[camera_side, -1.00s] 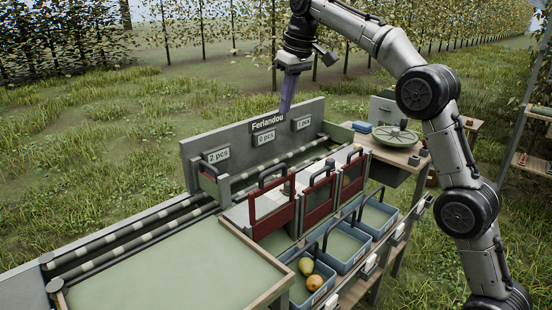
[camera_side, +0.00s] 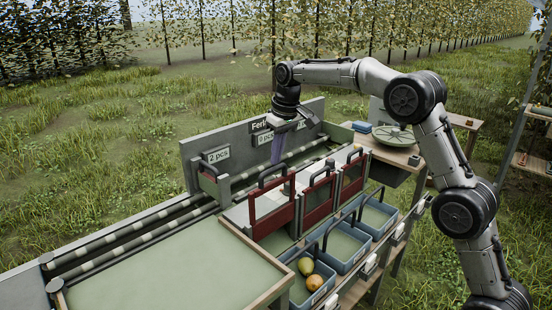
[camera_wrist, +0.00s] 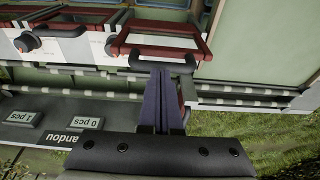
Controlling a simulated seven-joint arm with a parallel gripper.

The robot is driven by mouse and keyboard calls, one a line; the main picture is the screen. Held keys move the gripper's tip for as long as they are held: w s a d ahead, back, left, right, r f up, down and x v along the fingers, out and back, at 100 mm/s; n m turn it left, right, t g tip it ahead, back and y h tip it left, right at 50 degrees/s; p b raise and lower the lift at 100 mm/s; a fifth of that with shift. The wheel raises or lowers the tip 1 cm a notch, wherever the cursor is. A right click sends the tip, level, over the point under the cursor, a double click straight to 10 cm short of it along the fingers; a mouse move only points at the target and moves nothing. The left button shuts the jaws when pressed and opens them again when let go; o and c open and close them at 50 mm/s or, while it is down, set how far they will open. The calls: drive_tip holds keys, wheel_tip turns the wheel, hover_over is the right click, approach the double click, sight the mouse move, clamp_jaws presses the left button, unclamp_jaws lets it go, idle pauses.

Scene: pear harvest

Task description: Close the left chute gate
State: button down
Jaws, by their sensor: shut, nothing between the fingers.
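The left chute gate (camera_side: 273,222) is a red frame with a dark handle (camera_side: 261,181) on top, at the left end of a row of three in the side view. Its frame stands up above the chute, with an open window in its upper part. It also shows as a red frame in the wrist view (camera_wrist: 203,44), with its dark handle (camera_wrist: 138,64) beside my fingertips. My gripper (camera_side: 277,162) is shut and empty, its purple fingers pointing down just above and behind the handle. In the wrist view the fingers (camera_wrist: 161,78) overlap the handle; contact cannot be told.
Two more red gates, middle (camera_side: 318,202) and right (camera_side: 352,182), stand close beside it. Blue bins (camera_side: 343,247) sit in front; one holds pears (camera_side: 314,283). A grey back board (camera_side: 238,140) with count signs stands behind the rollers.

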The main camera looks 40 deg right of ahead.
drive_tip(key=shift+w+f, duration=0.15)
drive_tip(key=shift+f, duration=0.45)
